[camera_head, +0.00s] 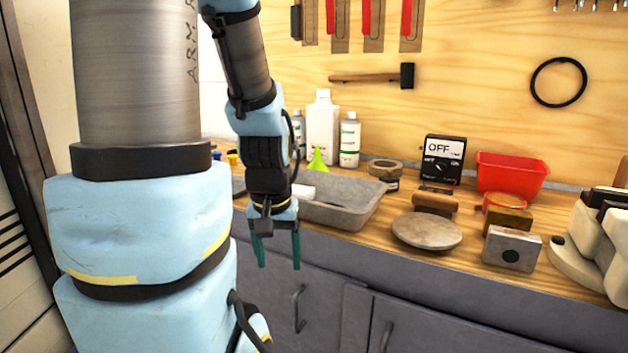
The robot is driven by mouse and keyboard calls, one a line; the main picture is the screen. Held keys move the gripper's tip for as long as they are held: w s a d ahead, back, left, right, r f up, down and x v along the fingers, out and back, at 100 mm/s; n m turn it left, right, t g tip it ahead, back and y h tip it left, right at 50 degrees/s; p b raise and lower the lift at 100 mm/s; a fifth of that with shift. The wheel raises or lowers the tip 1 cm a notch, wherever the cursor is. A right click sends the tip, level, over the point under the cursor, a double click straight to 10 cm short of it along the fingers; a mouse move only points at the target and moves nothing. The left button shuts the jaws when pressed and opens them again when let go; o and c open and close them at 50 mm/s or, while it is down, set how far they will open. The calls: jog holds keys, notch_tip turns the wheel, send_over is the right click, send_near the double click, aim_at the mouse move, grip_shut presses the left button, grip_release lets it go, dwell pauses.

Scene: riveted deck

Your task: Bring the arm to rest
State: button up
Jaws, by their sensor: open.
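My gripper (277,250) hangs pointing down in front of the workbench's front edge, left of the picture's middle. Its two green fingers are apart and nothing shows between them. My arm, light blue and grey, fills the left of the view and bends down to the gripper. The gripper overlaps the left end of a grey tray (345,213) in the picture; I cannot tell how far apart they are.
The wooden bench (395,247) holds white bottles (322,130), a green funnel (317,160), a round stone disc (427,231), a metal block (511,249), a red bin (512,174) and an OFF switch box (443,158). Grey cabinet doors (420,325) lie below. Tools hang on the wall.

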notch_tip(320, 180, down, 5)
jog(key=b, duration=0.4)
notch_tip(320, 180, up, 16)
jog(key=p, duration=1.5)
jog(key=shift+s+f+p, duration=0.2)
jog(key=shift+p, duration=0.2)
